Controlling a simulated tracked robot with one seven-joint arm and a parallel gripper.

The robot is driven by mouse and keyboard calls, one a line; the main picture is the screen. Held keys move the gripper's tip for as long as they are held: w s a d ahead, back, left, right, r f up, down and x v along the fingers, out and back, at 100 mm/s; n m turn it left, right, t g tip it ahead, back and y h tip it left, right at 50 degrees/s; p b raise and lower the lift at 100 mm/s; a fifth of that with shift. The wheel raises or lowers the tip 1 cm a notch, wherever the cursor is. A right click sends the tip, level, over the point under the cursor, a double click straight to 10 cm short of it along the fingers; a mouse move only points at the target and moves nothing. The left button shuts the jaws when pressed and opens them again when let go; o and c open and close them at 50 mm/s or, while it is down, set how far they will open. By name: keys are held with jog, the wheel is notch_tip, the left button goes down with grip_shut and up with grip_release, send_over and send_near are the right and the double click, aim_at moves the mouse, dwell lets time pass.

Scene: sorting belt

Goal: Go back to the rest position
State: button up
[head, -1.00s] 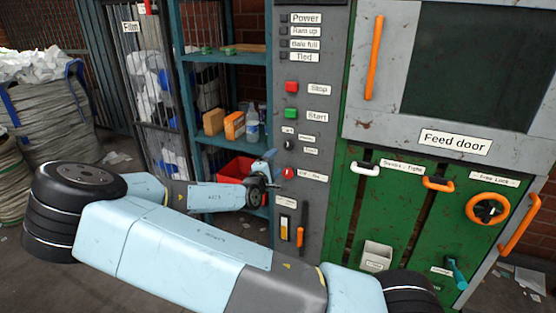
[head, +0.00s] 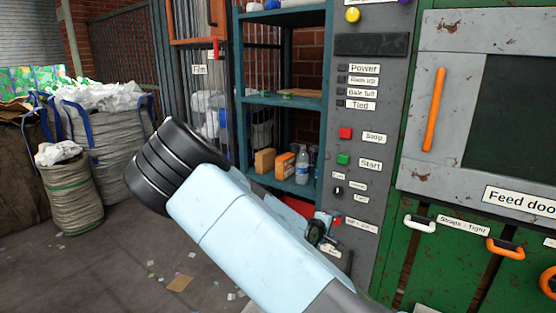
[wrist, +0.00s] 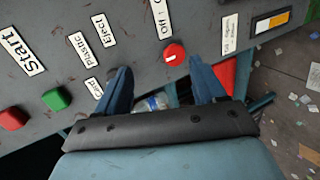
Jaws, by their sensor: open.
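My arm runs from the bottom of the head view up to a dark elbow and back towards the grey control panel (head: 370,190). My gripper (wrist: 163,75) is open in the wrist view, with two blue fingers apart and nothing held between them. It is close to the panel's lower left side; in the head view it is small and partly behind my arm. A red knob (wrist: 174,54) on the panel shows between and beyond the fingertips. The green Start button (wrist: 56,99) and a red button (wrist: 12,118) are to the left.
A blue shelf rack (head: 280,101) with boxes and a bottle (head: 302,168) stands behind my arm. The green press (head: 440,265) with its orange handle (head: 434,110) is at right. Filled sacks (head: 105,145) stand at left. The floor (head: 100,265) before them is mostly clear.

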jog(key=s+a+r+m+g+y, duration=0.1)
jog(key=s+r+m+g+y, duration=0.5)
jog(key=s+r+y, duration=0.85)
jog(key=s+d+r+m+h, duration=0.1)
jog(key=s+d+r+h, duration=0.1)
jog(key=s+r, duration=0.5)
jog(key=s+d+r+m+t+h, duration=0.1)
jog(key=s+d+r+m+h, duration=0.1)
jog(key=s+r, duration=0.6)
jog(key=s+h, duration=0.1)
jog(key=s, duration=0.6)
jog(key=shift+d+m+h, duration=0.3)
jog(key=shift+d+h, duration=0.05)
dwell(0.6)
